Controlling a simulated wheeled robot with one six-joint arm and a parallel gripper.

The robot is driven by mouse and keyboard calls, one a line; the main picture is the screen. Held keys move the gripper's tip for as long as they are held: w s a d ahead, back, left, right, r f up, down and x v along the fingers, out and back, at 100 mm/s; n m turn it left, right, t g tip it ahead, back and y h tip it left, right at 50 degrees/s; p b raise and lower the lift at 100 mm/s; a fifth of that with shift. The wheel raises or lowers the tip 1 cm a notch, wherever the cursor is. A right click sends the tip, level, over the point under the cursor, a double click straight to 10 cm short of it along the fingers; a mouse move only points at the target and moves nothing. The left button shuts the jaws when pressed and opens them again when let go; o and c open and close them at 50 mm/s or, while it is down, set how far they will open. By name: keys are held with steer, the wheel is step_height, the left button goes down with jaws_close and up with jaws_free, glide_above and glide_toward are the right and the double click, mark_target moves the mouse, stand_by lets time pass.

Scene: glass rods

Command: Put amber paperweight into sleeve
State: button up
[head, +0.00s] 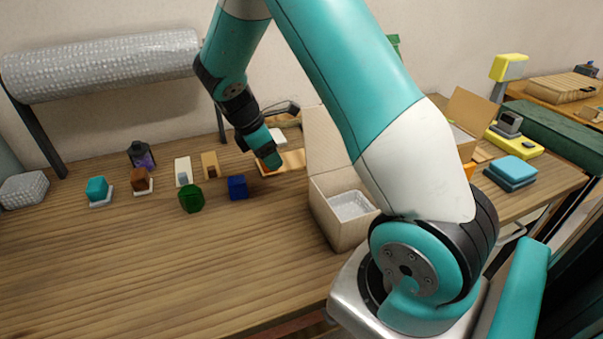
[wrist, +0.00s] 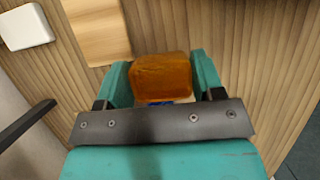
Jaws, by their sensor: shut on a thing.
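The amber paperweight (wrist: 160,77) is a blocky orange piece held between the two teal fingers of my gripper (wrist: 160,80) in the wrist view. In the head view my gripper (head: 265,160) is low over the table's back middle, and a bit of orange shows by its fingertips. I cannot tell whether the paperweight touches the table. I cannot tell for sure which thing is the sleeve. A tan flat board (head: 293,160) lies just right of my gripper; it also shows in the wrist view (wrist: 97,30). A small tan upright piece (head: 210,164) stands to the left.
A dark blue block (head: 238,187) and a green block (head: 191,199) stand left of my gripper. Teal (head: 97,188) and brown (head: 140,179) blocks sit farther left. An open carton (head: 340,222) stands to the right. The front left table is clear.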

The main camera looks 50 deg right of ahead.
step_height(320, 180, down, 6)
steer(key=shift+f, duration=0.1)
steer(key=d, duration=0.1)
steer(key=s+d+p, duration=0.1)
steer(key=d, duration=0.1)
steer(key=shift+s+d+f, duration=0.1)
steer(key=shift+s, duration=0.2)
steer(key=d, duration=0.1)
steer(key=s+d+p, duration=0.1)
steer(key=s+d, duration=0.1)
steer(key=shift+d, duration=0.4)
steer(key=shift+d+f+p, duration=0.1)
steer(key=shift+f+p, duration=0.2)
steer(key=shift+p, duration=0.1)
steer(key=shift+f, duration=0.4)
steer(key=shift+f, duration=0.15)
steer(key=o, duration=1.1)
